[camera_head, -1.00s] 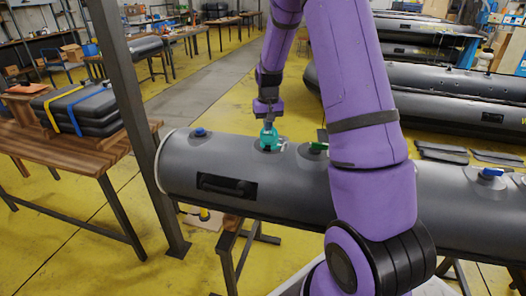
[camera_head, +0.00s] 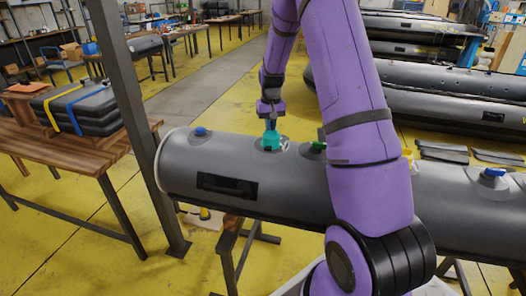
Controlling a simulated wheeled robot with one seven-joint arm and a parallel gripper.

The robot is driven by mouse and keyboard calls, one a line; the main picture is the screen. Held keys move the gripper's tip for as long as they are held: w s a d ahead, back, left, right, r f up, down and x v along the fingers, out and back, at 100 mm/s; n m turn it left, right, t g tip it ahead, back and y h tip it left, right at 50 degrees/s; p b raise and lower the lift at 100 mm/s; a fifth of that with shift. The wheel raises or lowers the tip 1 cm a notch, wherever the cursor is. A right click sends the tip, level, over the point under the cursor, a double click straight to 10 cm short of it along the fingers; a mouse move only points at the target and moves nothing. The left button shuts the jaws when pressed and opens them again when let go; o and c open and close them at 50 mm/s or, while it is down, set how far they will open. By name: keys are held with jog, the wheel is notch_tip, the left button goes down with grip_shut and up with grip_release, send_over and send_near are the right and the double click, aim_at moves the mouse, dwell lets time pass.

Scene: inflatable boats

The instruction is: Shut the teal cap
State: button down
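The teal cap (camera_head: 270,140) sits on a round grey valve patch on top of the dark grey inflatable tube (camera_head: 290,178). It looks raised above the patch; its hinge and exact angle are too small to tell. My gripper (camera_head: 270,122) points down directly over the cap, its tips at or just above the cap's top. Whether the fingers touch it, or are open or shut, is not clear. My purple arm covers the tube's middle.
Blue caps stand at the tube's left (camera_head: 200,131) and right (camera_head: 493,173). A dark post (camera_head: 135,110) rises by the tube's left end. A wooden table (camera_head: 75,150) stands left.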

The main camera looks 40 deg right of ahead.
jog(key=shift+s+f, duration=0.3)
jog(key=shift+f, duration=0.35)
jog(key=shift+w+d+r, duration=0.1)
jog(key=shift+w+r, duration=0.05)
jog(key=shift+r, duration=0.5)
jog(key=shift+w+d+r, duration=0.1)
jog(key=shift+r, duration=2.9)
